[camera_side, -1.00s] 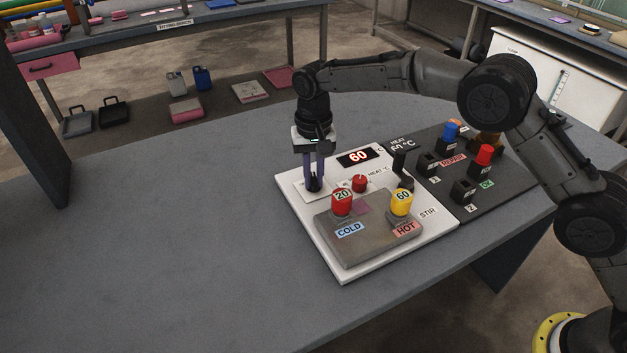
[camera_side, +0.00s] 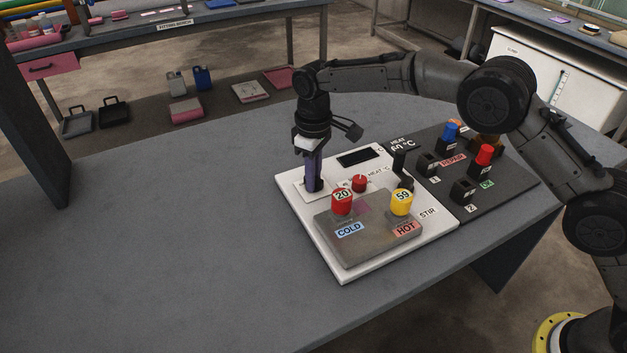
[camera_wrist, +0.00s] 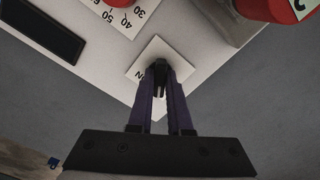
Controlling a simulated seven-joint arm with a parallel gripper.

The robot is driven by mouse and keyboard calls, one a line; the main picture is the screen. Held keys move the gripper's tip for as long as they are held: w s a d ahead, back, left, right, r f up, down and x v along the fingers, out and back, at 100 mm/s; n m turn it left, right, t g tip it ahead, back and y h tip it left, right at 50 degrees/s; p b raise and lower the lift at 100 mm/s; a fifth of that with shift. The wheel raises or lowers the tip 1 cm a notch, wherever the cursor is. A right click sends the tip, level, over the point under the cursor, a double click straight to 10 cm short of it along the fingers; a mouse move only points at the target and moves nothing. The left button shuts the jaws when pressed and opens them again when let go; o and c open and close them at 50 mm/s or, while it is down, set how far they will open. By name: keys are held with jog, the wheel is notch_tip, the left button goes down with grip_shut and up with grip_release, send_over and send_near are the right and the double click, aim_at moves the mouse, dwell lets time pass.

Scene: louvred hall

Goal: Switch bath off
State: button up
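The bath is a white control panel (camera_side: 340,270) on the grey table. A black switch knob stands on a small white plate at its far left corner; in the wrist view the plate (camera_wrist: 147,62) shows part of a label ending in "N". My gripper (camera_side: 315,185) points straight down at this knob. In the wrist view its two purple fingers (camera_wrist: 160,78) are close together with the dark knob between their tips, largely hidden. The panel's display (camera_side: 359,158) is dark, also in the wrist view (camera_wrist: 42,28).
A grey block (camera_side: 365,246) on the panel carries a red "20" cylinder (camera_side: 342,203) by COLD and a yellow "59" cylinder (camera_side: 401,203) by HOT. A red dial (camera_side: 360,183) sits close beside the gripper. A dark board (camera_side: 505,183) with switches adjoins right. The table's left is clear.

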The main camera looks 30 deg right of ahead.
jog(key=o, duration=0.5)
jog(key=shift+c, duration=0.2)
jog(key=shift+r, duration=3.5)
notch_tip(320, 180, up, 8)
jog(key=shift+f, duration=0.25)
